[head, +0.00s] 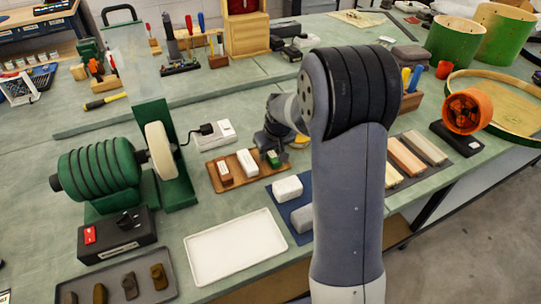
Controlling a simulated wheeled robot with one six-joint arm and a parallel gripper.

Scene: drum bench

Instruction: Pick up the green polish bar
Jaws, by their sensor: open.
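The green polish bar (272,159) lies at the right end of a wooden tray (237,184). A white bar (247,162) and a reddish-brown bar (224,173) lie to its left on the same tray, each with a pale label. My gripper (277,150) is open and low over the right end of the tray, right by the green bar. It hides part of the bar. I cannot tell whether the fingers touch it or stand around it.
My arm hides the bench right of the tray. A blue mat (276,206) with pale blocks lies in front. A white empty tray (236,247) is at the front, a green motor (100,174) with a pale wheel (160,150) at left, a white charger box (213,135) behind.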

